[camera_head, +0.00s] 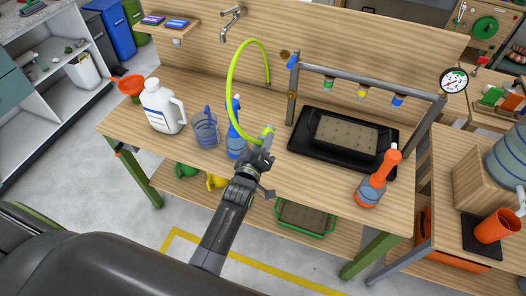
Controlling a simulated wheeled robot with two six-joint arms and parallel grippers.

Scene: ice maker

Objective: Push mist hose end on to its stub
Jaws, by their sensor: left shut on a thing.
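The mist hose (230,84) is a bright yellow-green tube that arches up over the bench, one end low against the back board. Its other, thicker end (268,130) is at my left gripper (262,144), which is shut on it just above the bench. A grey pipe frame (370,80) with several coloured nozzles stands to the right. A blue piece (293,60) sits at the top of its left post, to the right of and above the held end, apart from it. I cannot tell whether this is the stub. My right gripper is not in view.
A blue spray bottle (234,130) stands close left of my left gripper, beside a blue jug (205,128) and a white jug (161,108). A black tray (312,149) lies under the frame. An orange-topped bottle (374,182) stands at front right.

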